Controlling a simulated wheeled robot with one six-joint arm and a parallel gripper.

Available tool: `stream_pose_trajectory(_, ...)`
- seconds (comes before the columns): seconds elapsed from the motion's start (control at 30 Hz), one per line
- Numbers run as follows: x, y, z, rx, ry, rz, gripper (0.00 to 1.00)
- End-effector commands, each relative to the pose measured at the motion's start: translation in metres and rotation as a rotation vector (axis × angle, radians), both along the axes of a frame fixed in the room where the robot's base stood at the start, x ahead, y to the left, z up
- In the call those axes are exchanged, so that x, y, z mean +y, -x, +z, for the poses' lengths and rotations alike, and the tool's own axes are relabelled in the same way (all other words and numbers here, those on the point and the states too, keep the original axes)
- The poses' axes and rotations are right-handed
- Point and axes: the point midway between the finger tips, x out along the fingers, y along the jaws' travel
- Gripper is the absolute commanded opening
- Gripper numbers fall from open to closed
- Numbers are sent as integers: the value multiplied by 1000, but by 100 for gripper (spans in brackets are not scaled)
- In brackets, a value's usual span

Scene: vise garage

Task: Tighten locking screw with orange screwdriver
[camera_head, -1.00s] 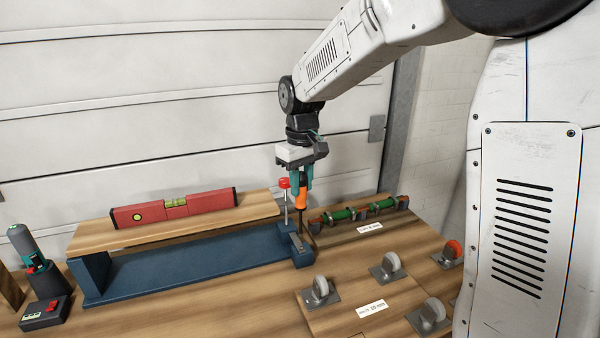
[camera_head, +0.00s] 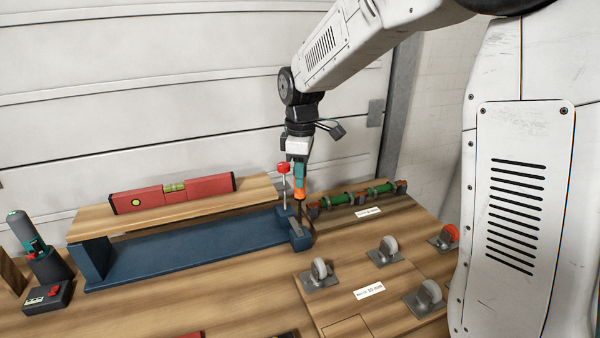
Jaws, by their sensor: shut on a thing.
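My gripper (camera_head: 299,172) is shut on the orange screwdriver (camera_head: 299,189). The screwdriver points down, about upright, with its orange handle between the teal fingers. Its shaft runs down beside the blue vise (camera_head: 298,235) at the right end of the blue base. A thin metal rod with a red knob (camera_head: 284,168) stands on the vise just left of my gripper. The locking screw is too small to make out, and I cannot tell whether the screwdriver's tip touches it.
A wooden board (camera_head: 180,218) carrying a red spirit level (camera_head: 172,192) lies left of the vise. Green-wrapped rods (camera_head: 355,197) lie on the bench to the right. Several casters (camera_head: 319,272) stand in front right. A cordless tool in its dock (camera_head: 46,262) stands far left.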

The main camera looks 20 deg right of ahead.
Motion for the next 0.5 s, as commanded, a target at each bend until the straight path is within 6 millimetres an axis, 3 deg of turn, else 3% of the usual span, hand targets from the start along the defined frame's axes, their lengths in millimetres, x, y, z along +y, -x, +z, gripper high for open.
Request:
stream_pose_trajectory(0.2, 0, -1, 0, 0, 0, 352, 0)
stream_pose_trajectory(0.5, 0, -1, 0, 0, 0, 397, 0)
